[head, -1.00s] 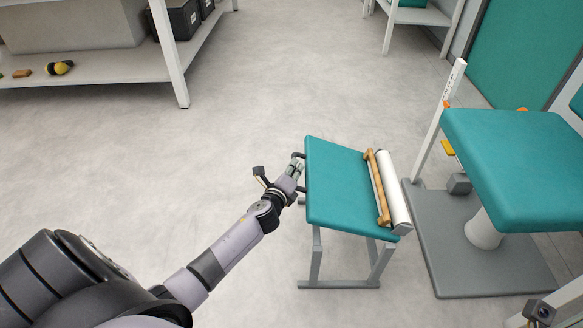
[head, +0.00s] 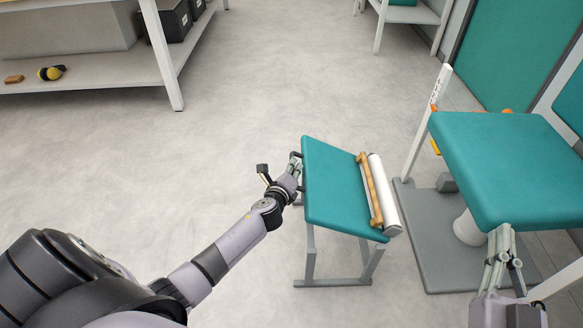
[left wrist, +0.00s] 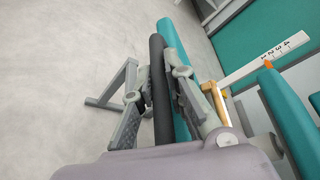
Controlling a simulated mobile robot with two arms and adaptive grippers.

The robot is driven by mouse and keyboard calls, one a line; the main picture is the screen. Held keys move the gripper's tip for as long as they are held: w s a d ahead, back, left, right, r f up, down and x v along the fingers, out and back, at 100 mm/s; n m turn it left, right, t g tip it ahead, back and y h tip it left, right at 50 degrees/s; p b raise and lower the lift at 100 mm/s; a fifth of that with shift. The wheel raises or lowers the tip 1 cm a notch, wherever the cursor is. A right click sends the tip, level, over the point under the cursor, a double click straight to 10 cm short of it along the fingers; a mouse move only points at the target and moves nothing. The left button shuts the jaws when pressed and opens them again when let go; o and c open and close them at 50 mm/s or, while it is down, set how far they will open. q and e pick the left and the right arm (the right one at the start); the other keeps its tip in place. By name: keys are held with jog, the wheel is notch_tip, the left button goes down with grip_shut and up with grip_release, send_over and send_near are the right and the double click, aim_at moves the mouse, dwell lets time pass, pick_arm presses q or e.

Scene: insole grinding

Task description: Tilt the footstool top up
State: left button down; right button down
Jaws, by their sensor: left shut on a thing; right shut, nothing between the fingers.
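The footstool's teal top (head: 330,185) sits on a grey frame (head: 310,255) in the middle of the head view. It looks sloped, lower on the right. My left gripper (head: 296,165) is at its left edge. In the left wrist view my left gripper (left wrist: 158,75) is shut around a dark handle bar (left wrist: 156,45) beside the teal cushion (left wrist: 175,40). A wooden bar (head: 369,190) and a white roll (head: 384,193) lie along the top's right edge.
The teal chair (head: 500,160) stands on a grey base plate (head: 430,265) right of the footstool, with a white marked post (head: 428,120) beside it. A white shelf (head: 110,75) stands at the upper left. The floor between is clear.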

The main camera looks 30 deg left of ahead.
pick_arm(q)
jog(key=shift+w+d+r, duration=0.15)
jog(key=shift+d+r, duration=0.05)
jog(key=shift+r, duration=0.05)
jog(key=c, duration=1.6)
grip_release()
jog(key=shift+s, duration=0.45)
jog(key=v, duration=1.1)
jog(key=shift+s+d, duration=0.1)
